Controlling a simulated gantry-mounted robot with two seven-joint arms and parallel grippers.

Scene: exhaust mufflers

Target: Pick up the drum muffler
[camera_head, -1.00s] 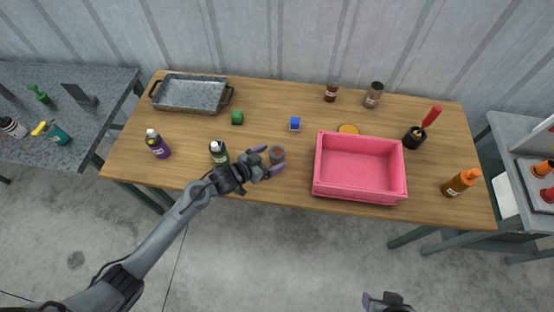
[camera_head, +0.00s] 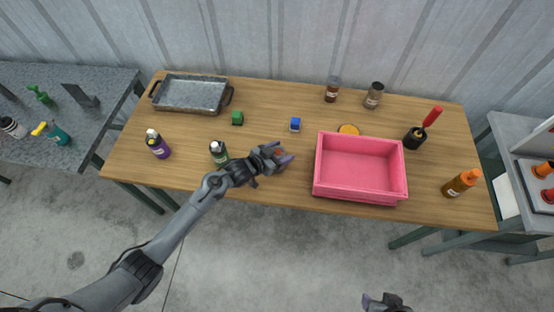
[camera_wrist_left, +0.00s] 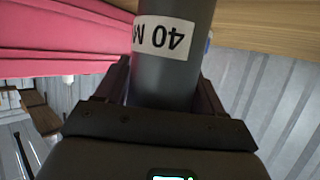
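The drum muffler (camera_wrist_left: 165,75) is a dark grey cylinder with a white label reading "40 M" upside down in the left wrist view. It stands between the two dark fingers of my left gripper (camera_head: 279,156), which lie against both its sides, so the gripper appears shut on it. In the head view the gripper mostly hides the muffler, near the table's front edge, left of the pink bin. I cannot tell whether it is clear of the table. My right gripper (camera_head: 384,302) shows only partly at the bottom edge; its opening is unclear.
The pink bin (camera_head: 360,193) is just right of my left gripper on the wooden table (camera_head: 270,98). A metal tray (camera_head: 190,94) is at back left.

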